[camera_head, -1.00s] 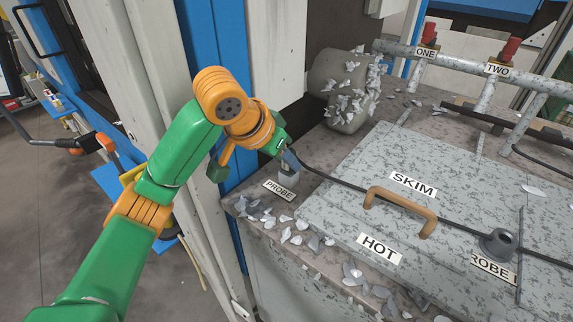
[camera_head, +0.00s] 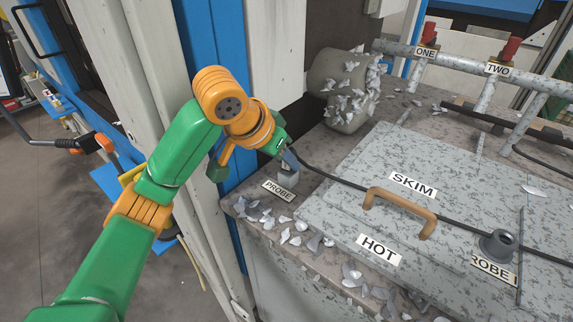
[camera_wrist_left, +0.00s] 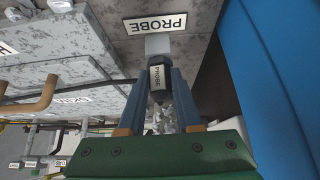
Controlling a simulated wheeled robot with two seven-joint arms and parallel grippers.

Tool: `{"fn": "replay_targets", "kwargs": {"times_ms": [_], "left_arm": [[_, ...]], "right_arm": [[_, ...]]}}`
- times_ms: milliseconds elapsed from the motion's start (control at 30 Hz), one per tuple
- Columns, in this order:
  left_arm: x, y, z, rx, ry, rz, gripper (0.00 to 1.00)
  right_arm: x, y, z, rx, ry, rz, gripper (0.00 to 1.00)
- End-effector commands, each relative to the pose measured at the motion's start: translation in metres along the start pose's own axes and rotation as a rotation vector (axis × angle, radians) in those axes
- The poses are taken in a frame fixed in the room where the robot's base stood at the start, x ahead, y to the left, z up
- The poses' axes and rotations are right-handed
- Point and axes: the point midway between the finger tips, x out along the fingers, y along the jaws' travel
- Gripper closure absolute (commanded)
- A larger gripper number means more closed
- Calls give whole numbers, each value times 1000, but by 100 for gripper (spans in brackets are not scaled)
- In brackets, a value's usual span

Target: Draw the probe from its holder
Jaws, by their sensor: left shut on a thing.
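The probe (camera_wrist_left: 157,78) shows in the left wrist view as a dark body with a white PROBE label, between the two blue fingers of my left gripper (camera_wrist_left: 159,80). The fingers are shut on it. The holder (camera_wrist_left: 158,44) is a light grey block just beyond the probe, beside a PROBE plate (camera_wrist_left: 155,23). In the head view my left gripper (camera_head: 288,157) is over the holder (camera_head: 288,178), at the table's left corner. The gripper mostly hides the probe there. I cannot tell whether the probe is still seated in the holder. My right gripper is not in view.
A black cable (camera_head: 337,178) runs from the holder area across the SKIM lid (camera_head: 350,205), past its tan handle (camera_head: 399,204), towards a grey round port (camera_head: 497,245). Metal flakes litter the table edge. A white post (camera_head: 140,100) and blue post stand close to my left arm.

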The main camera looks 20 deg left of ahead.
Motion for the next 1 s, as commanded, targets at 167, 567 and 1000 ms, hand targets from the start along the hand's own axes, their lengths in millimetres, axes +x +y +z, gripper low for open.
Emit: {"fn": "replay_targets", "kwargs": {"times_ms": [167,567,1000], "left_arm": [[-4,0,-3,0,1,0,100],[-10,0,-7,0,1,1,100],[-32,0,-22,1,1,0,100]], "right_arm": [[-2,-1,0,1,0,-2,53],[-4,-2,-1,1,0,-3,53],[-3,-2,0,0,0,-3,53]]}}
